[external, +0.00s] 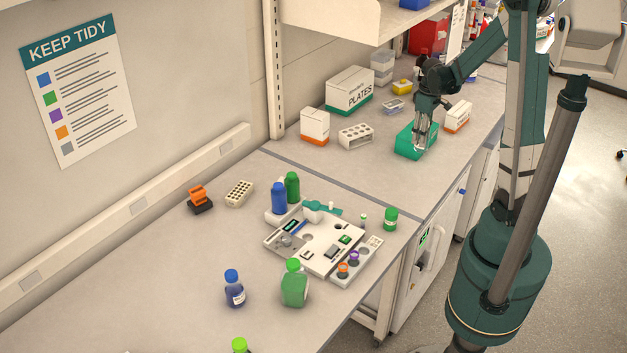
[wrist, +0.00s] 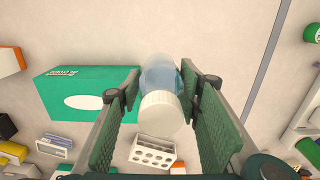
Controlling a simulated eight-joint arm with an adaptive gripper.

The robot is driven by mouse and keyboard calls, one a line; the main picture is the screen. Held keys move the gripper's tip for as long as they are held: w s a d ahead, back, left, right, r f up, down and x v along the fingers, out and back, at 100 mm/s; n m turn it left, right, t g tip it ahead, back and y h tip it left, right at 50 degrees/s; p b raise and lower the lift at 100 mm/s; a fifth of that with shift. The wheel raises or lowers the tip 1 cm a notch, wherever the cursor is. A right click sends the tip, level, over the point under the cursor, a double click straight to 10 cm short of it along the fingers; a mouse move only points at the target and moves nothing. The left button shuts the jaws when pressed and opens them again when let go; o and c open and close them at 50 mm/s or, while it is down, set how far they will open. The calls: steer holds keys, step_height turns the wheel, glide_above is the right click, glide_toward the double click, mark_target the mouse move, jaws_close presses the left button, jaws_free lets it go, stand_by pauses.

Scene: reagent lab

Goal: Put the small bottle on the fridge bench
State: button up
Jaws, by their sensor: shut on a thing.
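The small bottle (wrist: 160,112) has a white cap and a clear, bluish body. In the wrist view it sits between the two green pads of my gripper (wrist: 168,88), cap towards the camera. My gripper is shut on it. In the external view my gripper (external: 421,138) points down over the green glove box (external: 408,153) on the far bench section. The bottle is too small to make out clearly there. The fridge bench appears to be this far section (external: 385,183), with a white fridge (external: 418,255) under it. I cannot tell whether the bottle touches the bench.
Near my gripper are an orange-and-white box (external: 458,116), a white tube rack (external: 355,136) and a plates box (external: 350,91). A shelf (external: 340,22) overhangs the back. Bare bench lies in front of the rack, up to the seam (external: 345,185).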

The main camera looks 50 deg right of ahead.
steer(key=shift+f, duration=0.15)
steer(key=shift+f, duration=2.75)
steer(key=shift+f+p, duration=0.3)
steer(key=shift+f, duration=1.8)
steer(key=shift+f, duration=0.15)
steer(key=o, duration=1)
steer(key=shift+r, duration=0.25)
steer(key=shift+r, duration=5.9)
